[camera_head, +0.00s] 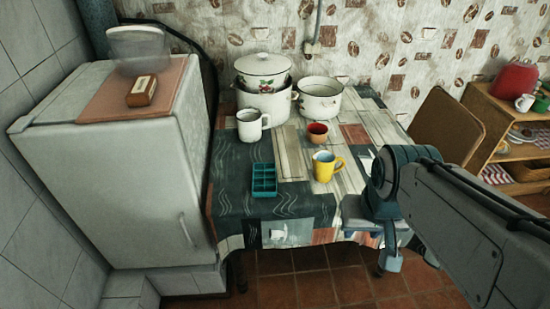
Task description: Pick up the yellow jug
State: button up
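The yellow jug (323,170) stands upright on the table, towards its front right, with its handle on the right side. Its inside looks pale blue. My gripper (391,262) hangs at the table's front right edge, to the right of the jug and nearer to me, apart from it. The gripper is small and partly hidden by my arm, so I cannot tell whether its fingers are open or shut. Nothing visible is held in it.
A red cup (317,137) stands just behind the jug. A teal ice tray (264,186) lies to its left. A white mug (250,127), a lidded pot (265,104) and an open pot (320,107) stand farther back. A chair (447,125) is at the right.

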aim_at(330, 167)
jog(key=k, duration=0.6)
jog(key=z, duration=0.55)
jog(key=i, duration=0.5)
jog(key=z, duration=0.4)
jog(key=i, duration=1.35)
jog(key=u, duration=0.75)
